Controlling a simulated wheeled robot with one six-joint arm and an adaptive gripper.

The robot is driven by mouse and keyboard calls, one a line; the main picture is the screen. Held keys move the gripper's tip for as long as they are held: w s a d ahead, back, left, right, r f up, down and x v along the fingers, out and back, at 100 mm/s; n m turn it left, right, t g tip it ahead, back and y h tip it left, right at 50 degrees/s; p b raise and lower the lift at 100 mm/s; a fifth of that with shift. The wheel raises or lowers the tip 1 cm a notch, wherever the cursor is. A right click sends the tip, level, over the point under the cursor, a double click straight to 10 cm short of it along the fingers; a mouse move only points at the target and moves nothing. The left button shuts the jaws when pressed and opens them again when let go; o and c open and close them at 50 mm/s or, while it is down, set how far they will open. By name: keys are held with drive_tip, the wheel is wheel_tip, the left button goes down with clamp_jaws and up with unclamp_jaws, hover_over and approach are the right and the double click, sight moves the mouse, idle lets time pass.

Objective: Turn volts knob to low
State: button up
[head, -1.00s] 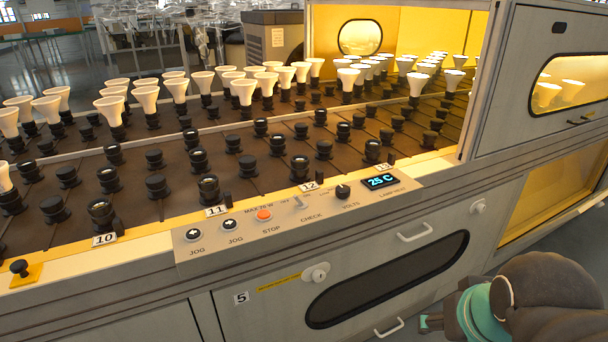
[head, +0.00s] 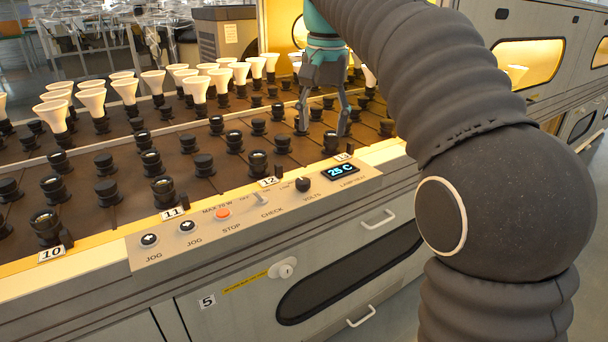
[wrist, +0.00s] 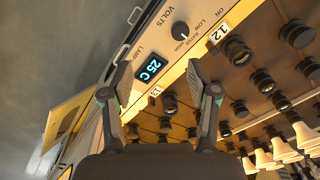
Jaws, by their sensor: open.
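The volts knob (head: 303,184) is a small black round knob on the grey control panel (head: 200,238), just left of the lit "25 C" display. In the wrist view the knob (wrist: 181,31) is near the top, with the words LOW, RATED and HIGH beside it. I cannot surely tell which label it points at. My gripper (head: 322,128) is open and empty. It hangs over the rack of sockets, behind the panel and apart from the knob. In the wrist view my gripper (wrist: 157,68) has its fingers spread, with the display between and beyond them.
The display (head: 341,171), a check switch (head: 260,198), a red stop button (head: 222,214) and two jog buttons (head: 187,226) share the panel. Black sockets (head: 258,163) and white bulbs (head: 153,82) stand behind it. A yellow-lit chamber (head: 528,66) is at right.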

sight(303, 180)
drive_tip(key=w+a, duration=0.3)
drive_tip(key=a, duration=0.1)
drive_tip(key=shift+m+g, duration=0.3)
drive_tip(key=shift+g, duration=0.1)
drive_tip(key=f+b, duration=0.5)
drive_tip(key=f, duration=0.9)
drive_tip(key=shift+d+b, duration=0.2)
drive_tip(key=shift+b, duration=0.1)
drive_tip(key=shift+w, duration=0.1)
clamp_jaws()
